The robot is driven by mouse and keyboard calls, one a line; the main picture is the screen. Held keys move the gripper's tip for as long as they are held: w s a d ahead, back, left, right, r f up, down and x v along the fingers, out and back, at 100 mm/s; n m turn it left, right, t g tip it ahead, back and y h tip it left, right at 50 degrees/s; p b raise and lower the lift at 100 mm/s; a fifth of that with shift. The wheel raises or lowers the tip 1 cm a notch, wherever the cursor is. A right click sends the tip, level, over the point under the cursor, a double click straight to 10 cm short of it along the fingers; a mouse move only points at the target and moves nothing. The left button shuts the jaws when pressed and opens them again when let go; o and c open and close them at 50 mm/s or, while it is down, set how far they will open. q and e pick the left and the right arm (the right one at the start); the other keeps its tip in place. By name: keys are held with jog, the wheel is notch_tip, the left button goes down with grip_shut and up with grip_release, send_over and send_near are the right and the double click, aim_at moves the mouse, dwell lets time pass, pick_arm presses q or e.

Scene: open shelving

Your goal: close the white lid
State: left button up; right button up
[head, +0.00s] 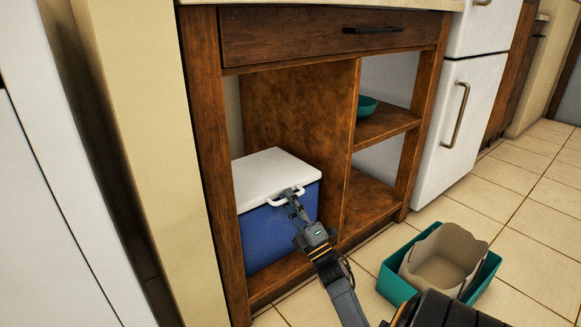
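The white lid (268,174) lies flat on top of a blue cooler box (275,236) in the lower left compartment of the wooden shelving. No gap shows between the lid and the box along the front. A white handle (273,202) sticks out at the front of the box. My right gripper (289,194) reaches in from the lower right, with its fingertips at the handle and the lid's front edge. Its fingers are small and overlap the handle, so I cannot tell whether they are open or shut. My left gripper is not in view.
A wooden divider (300,120) stands right of the cooler. A teal bowl (366,105) sits on the right-hand shelf. On the tiled floor at the lower right, a beige bin (446,258) sits in a teal container (396,290). A white fridge (460,125) stands at the right.

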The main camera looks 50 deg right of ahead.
notch_tip(320, 180, up, 9)
jog(key=shift+r, duration=0.2)
dwell(0.3)
